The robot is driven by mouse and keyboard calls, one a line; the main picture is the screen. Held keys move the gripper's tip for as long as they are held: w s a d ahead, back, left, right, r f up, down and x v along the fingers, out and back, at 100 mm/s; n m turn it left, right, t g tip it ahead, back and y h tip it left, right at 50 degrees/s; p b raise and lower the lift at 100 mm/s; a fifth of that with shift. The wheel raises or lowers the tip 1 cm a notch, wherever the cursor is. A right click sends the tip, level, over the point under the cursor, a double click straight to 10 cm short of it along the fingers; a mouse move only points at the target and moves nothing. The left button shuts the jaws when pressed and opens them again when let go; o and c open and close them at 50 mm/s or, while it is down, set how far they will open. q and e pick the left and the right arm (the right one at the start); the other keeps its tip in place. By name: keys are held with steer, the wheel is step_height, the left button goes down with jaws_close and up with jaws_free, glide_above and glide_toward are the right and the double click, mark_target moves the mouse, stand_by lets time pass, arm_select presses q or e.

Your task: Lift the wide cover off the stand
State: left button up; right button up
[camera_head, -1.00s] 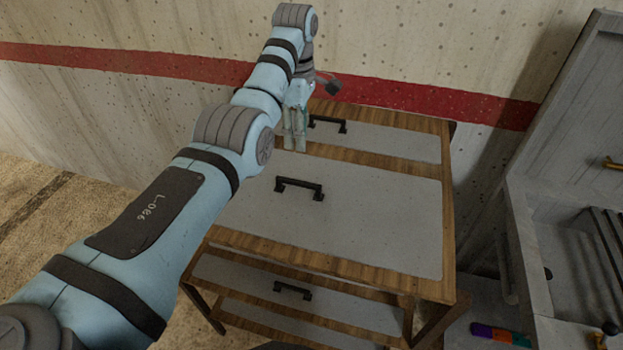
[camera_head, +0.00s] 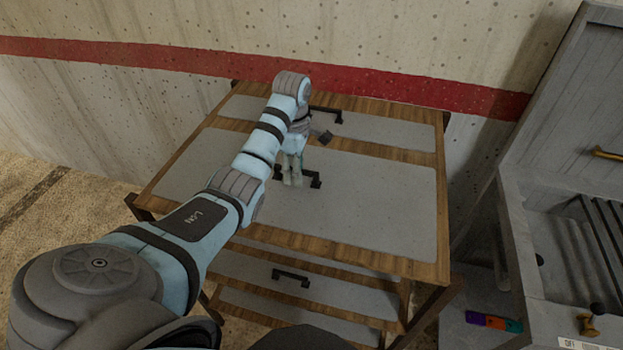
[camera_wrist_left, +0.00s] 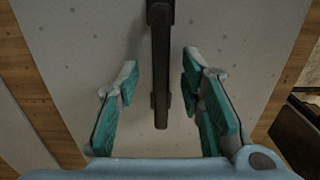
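The wide cover (camera_head: 375,205) is a grey speckled panel lying in the wooden top of the stand (camera_head: 340,248). Its black bar handle (camera_head: 314,180) stands near the panel's middle. My left gripper (camera_head: 293,178) hangs over this handle, pointing down, and hides part of it. In the left wrist view the handle (camera_wrist_left: 161,65) runs between the spread teal-padded fingers, with gaps on both sides; the gripper (camera_wrist_left: 160,75) is open and empty. I cannot tell how far the fingertips reach down beside the bar. My right gripper is not in view.
A narrower cover (camera_head: 385,134) with its own black handle lies behind the wide one. Lower shelves hold more grey panels, one with a handle (camera_head: 290,277). A concrete wall stands behind. A grey open cabinet (camera_head: 520,225) is at the right, with a coloured object (camera_head: 493,321) beside its base.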

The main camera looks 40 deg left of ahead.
arm_select(q)
steer(key=shift+s+r, duration=0.1)
steer(key=shift+s, duration=0.05)
steer(key=c, duration=0.3)
jaws_close()
steer(key=shift+w+d, duration=0.1)
steer(key=shift+w, duration=0.1)
